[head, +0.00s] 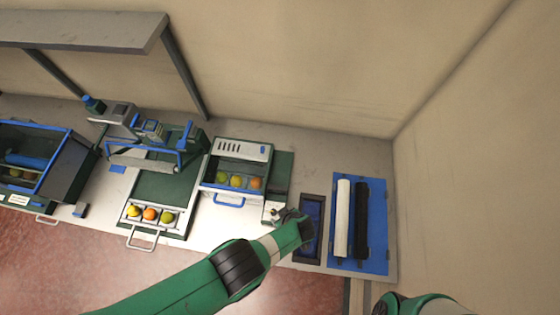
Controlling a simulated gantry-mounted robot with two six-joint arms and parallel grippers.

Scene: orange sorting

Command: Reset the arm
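My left arm (215,275), green with dark joints, reaches in from the lower left. Its wrist end and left gripper (292,217) are over the bench between the drawer unit and the dark tray. The fingers are too small and covered to show whether they are open or shut. I cannot see anything held. Part of my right arm (425,304) shows at the bottom right edge, and its gripper is out of view.
A pulled-out drawer (143,229) and a blue-handled drawer unit (240,150) hold yellow, orange and green fruits. A dark tray (311,203) and a blue board (375,258) with white and black rollers lie right. A blue-rimmed bin (70,160) stands left. Walls close the back and right.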

